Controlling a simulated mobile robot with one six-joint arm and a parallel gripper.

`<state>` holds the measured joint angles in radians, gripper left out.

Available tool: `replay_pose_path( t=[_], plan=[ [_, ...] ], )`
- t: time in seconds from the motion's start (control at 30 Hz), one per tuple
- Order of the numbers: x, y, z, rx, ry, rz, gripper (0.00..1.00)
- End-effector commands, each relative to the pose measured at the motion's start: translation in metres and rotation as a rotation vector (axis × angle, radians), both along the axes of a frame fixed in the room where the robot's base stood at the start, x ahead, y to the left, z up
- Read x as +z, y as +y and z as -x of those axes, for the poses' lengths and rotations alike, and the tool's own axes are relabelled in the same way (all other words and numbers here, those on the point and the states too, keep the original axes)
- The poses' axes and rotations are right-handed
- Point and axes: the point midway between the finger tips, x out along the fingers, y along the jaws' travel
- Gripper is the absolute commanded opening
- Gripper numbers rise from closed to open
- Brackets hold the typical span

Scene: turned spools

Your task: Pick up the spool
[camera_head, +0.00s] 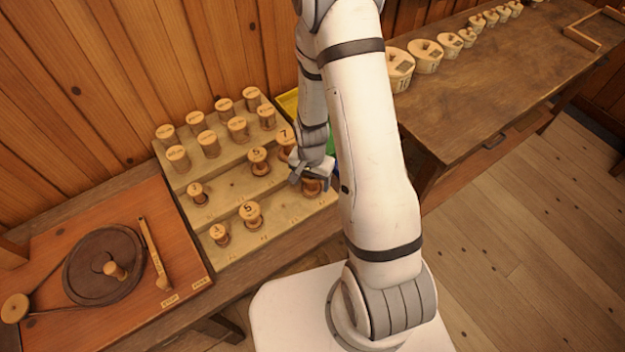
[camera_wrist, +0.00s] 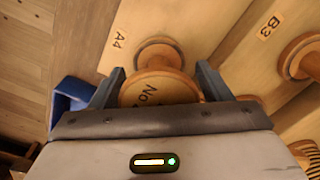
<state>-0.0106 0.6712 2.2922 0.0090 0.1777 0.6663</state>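A turned wooden spool (camera_wrist: 158,88) with lettering on its top stands by the label A4 in the wrist view. My gripper (camera_wrist: 160,80) is open, with one finger on each side of the spool's top disc. I cannot tell whether the fingers touch it. In the head view my gripper (camera_head: 311,172) is over the front right end of the stepped rack, and the spool (camera_head: 313,187) below it is partly hidden. Other spools stand on the rack, among them one marked 5 (camera_head: 250,214) and one marked 7 (camera_head: 284,138).
The stepped rack (camera_head: 228,184) carries several more spools, and one (camera_wrist: 302,60) stands by label B3. A blue object (camera_wrist: 68,100) lies left of my gripper. A board with a dark disc (camera_head: 90,262) is at the left. A table with pale round containers (camera_head: 425,57) is at the right.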

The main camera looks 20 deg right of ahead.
Motion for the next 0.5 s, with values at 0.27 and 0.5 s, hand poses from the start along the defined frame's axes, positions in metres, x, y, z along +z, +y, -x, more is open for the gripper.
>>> replay_pose_path(
  t=[0.27,0.5],
  plan=[
    [0.0002,0.0003,0.0,0.001,0.0,0.0,0.48],
    [0.0003,0.0004,-0.0001,0.001,0.0,0.0,0.34]
  ],
)
